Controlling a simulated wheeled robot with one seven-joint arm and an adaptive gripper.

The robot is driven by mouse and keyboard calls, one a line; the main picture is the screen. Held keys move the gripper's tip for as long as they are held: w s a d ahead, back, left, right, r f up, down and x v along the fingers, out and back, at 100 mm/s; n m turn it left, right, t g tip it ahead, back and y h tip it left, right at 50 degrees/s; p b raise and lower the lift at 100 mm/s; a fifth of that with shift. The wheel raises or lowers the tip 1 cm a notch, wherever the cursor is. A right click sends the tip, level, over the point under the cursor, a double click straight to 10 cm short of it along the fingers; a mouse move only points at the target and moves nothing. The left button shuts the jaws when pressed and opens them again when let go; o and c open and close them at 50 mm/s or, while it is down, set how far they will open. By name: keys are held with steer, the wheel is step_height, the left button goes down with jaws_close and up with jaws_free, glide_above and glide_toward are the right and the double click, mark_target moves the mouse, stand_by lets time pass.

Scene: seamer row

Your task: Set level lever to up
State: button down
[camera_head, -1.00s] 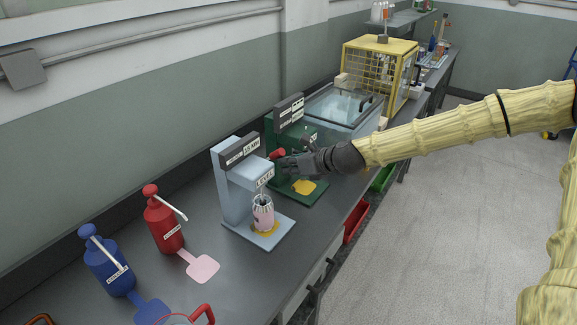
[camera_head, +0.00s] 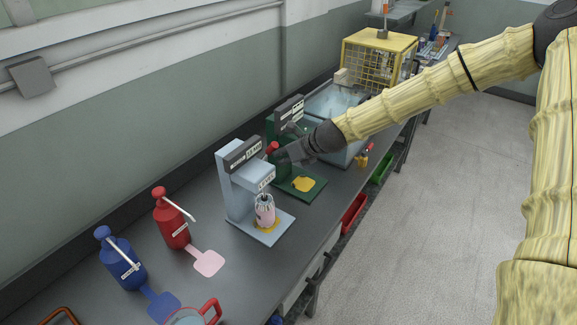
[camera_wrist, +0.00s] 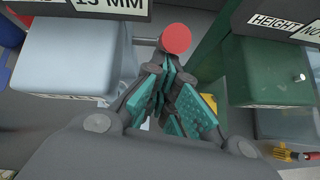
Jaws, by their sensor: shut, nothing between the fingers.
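The level lever shows as a red knob (camera_head: 271,148) at the right side of the light-blue seamer (camera_head: 236,190), just above its LEVEL label (camera_head: 266,180). My gripper (camera_head: 283,156) is at the knob's right, between the light-blue and green machines. In the wrist view the red knob (camera_wrist: 175,39) sits just beyond the shut teal-padded fingertips (camera_wrist: 164,72). The fingers hold nothing; I cannot tell whether they touch the lever. A pink-and-white can (camera_head: 264,211) stands on the seamer's base.
The green machine (camera_head: 305,184) stands close behind my gripper, a yellow patch on its plate. Red (camera_head: 171,222) and blue (camera_head: 119,262) pump bottles stand at front left. A glass-lidded tank (camera_head: 335,105) and yellow cage (camera_head: 375,60) are farther back. The floor at right is open.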

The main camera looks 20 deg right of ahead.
mark_target(274, 148)
steer(key=shift+w+a+r+p, duration=0.2)
steer(key=shift+w+a+r, duration=0.2)
steer(key=shift+w+r, duration=0.15)
steer(key=shift+w+a+r+p, duration=0.2)
steer(key=shift+w+a+r, duration=0.2)
steer(key=shift+r, duration=0.2)
steer(key=shift+d, duration=0.1)
